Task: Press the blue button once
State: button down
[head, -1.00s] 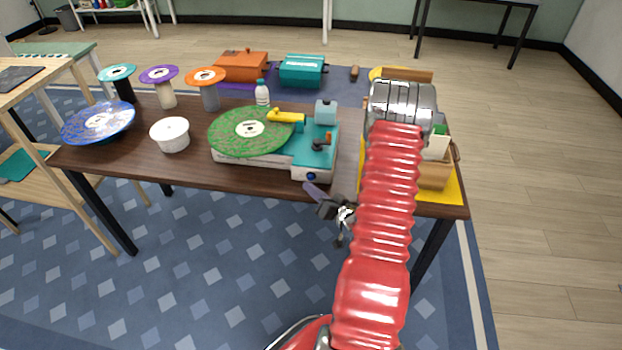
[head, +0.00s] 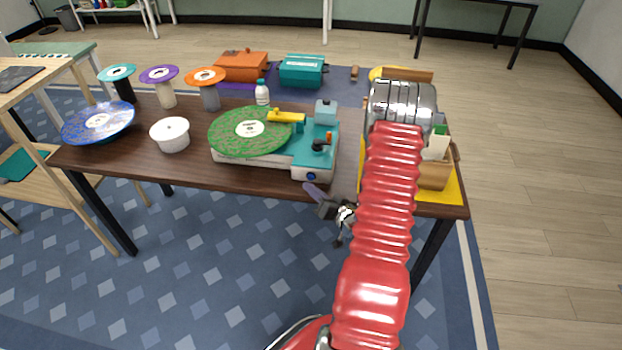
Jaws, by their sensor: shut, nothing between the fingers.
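The blue button (head: 311,177) is a small round knob on the front face of a teal and light grey turntable (head: 262,161), near its right end. The turntable stands near the front edge of the dark wooden table and carries a green speckled disc (head: 240,131). My gripper (head: 308,187) is shut and empty, in front of the table's edge. Its fingertips appear just below the button in the head view. I cannot tell the exact gap between them; they look apart. Part of my gripper's wrist is hidden behind my red arm.
A white round tub (head: 170,134), a blue disc (head: 98,122) and several spools stand left on the table (head: 185,173). An orange box (head: 241,65) and a teal box (head: 302,71) are behind. A wooden holder (head: 434,175) on a yellow mat is right, partly behind my arm.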

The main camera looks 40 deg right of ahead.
jog(key=shift+w+d, duration=0.1)
jog(key=shift+d, duration=0.05)
jog(key=shift+w+d, duration=0.1)
jog(key=shift+d, duration=0.1)
dwell(0.3)
jog(key=shift+w+d, duration=0.35)
jog(key=shift+d, duration=0.05)
dwell(1.2)
jog(key=shift+s+a, duration=0.1)
dwell(0.3)
jog(key=shift+s+a, duration=0.5)
jog(key=shift+a, duration=0.15)
jog(key=shift+s+a, duration=0.1)
jog(key=s+a, duration=0.1)
jog(key=a, duration=0.1)
jog(key=s+a, duration=0.1)
jog(key=s, duration=0.1)
jog(key=shift+a, duration=0.4)
dwell(1.0)
